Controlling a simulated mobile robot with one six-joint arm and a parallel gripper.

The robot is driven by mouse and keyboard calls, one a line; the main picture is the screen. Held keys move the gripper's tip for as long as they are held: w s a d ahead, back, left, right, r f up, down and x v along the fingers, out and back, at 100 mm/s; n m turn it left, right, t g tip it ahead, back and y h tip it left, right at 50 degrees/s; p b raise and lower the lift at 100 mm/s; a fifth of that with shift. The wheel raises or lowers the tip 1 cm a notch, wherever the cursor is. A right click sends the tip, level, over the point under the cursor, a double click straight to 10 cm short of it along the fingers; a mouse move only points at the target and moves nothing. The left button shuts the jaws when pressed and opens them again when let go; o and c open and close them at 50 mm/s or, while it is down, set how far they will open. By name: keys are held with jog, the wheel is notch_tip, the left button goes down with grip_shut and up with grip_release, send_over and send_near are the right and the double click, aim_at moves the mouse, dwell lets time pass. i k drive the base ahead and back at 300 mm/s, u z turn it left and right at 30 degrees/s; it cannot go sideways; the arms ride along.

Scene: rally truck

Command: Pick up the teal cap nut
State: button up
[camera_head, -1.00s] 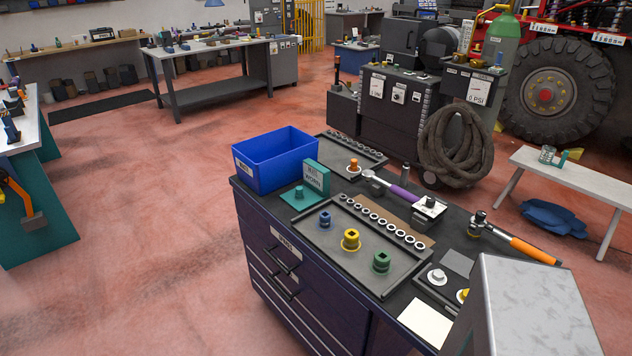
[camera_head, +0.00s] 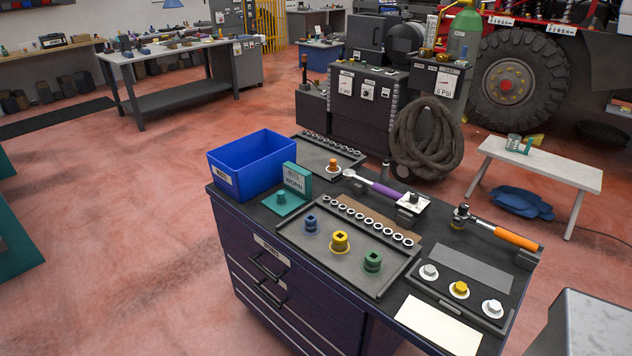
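The teal cap nut (camera_head: 282,197) sits upright on a flat teal plate (camera_head: 287,208) at the left end of the dark workbench top. A teal block with a lettered white face (camera_head: 297,180) stands just behind it, and the blue bin is close to its left. Nothing covers the nut from this view. My gripper is not in view. A grey boxy part at the lower right edge appears to be my own arm.
The blue bin (camera_head: 251,166) stands at the bench's left corner. A tray (camera_head: 330,255) right of the nut holds blue, yellow and green sockets. A purple-handled wrench (camera_head: 385,188) and orange-handled tool (camera_head: 514,238) lie farther right. Floor left of the bench is clear.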

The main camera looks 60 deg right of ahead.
aim_at(282, 199)
jog(key=u, duration=0.35)
jog(key=k, duration=0.15)
jog(key=z, duration=2.1)
jog(key=k, duration=0.9)
jog(key=u, duration=0.2)
jog(key=i, duration=0.85)
jog(key=z, duration=0.05)
